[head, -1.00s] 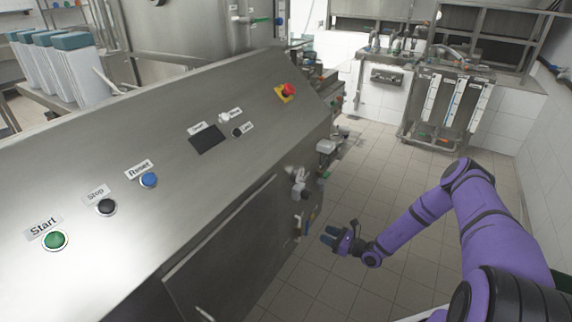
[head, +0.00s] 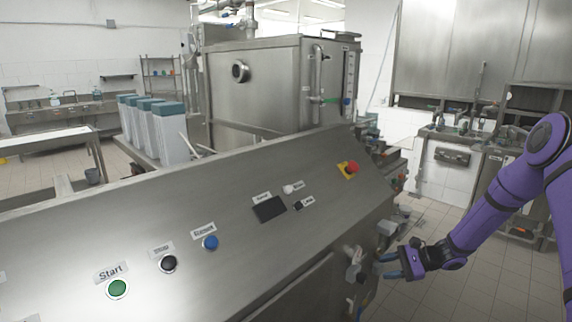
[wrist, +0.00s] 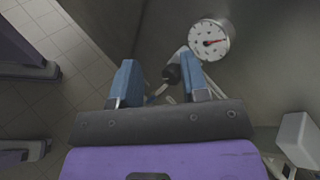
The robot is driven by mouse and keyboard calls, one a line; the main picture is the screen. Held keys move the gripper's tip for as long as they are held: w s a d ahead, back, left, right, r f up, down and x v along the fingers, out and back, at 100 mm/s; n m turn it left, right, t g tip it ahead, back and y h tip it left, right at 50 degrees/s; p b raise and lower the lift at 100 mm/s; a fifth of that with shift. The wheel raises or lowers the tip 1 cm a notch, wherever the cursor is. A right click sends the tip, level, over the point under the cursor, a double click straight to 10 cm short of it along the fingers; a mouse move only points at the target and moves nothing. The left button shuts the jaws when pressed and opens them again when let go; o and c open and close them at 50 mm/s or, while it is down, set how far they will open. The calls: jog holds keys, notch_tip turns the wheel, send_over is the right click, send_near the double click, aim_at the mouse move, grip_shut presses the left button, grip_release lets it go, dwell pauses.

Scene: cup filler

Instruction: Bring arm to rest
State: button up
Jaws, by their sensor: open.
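My purple arm (head: 500,208) reaches in from the right in the head view, bent at the elbow. My gripper (head: 388,266), with blue fingers, is beside the right end of the steel control panel, near the valves there. In the wrist view my gripper (wrist: 160,82) is open, its two blue fingers apart. A dark rounded knob or valve (wrist: 172,74) shows between and beyond the fingers; I cannot tell whether they touch it. Nothing is seen held.
The sloped control panel (head: 130,235) carries a green Start button (head: 118,288), a black button (head: 168,264), a blue button (head: 210,243) and a red emergency stop (head: 351,168). Tiled floor (head: 440,290) is clear below my arm.

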jog(key=s+a+r+n+g+h, duration=0.15)
jog(key=s+r+n+h, duration=0.45)
jog(key=r, duration=0.7)
jog(key=s+a+r+n+g+h, duration=0.1)
jog(key=s+a+r+n+h, duration=0.15)
jog(key=s+r, duration=0.9)
jog(key=s+d+r+n+t+h, duration=0.2)
jog(key=s+r, duration=0.4)
jog(key=s, duration=0.3)
jog(key=s+d+r+n+t+h, duration=0.2)
jog(key=s+r+n+t+h, duration=0.1)
jog(key=s+r, duration=0.4)
jog(key=s, duration=0.2)
jog(key=shift+s+r+t, duration=0.15)
jog(key=shift+s+t, duration=0.2)
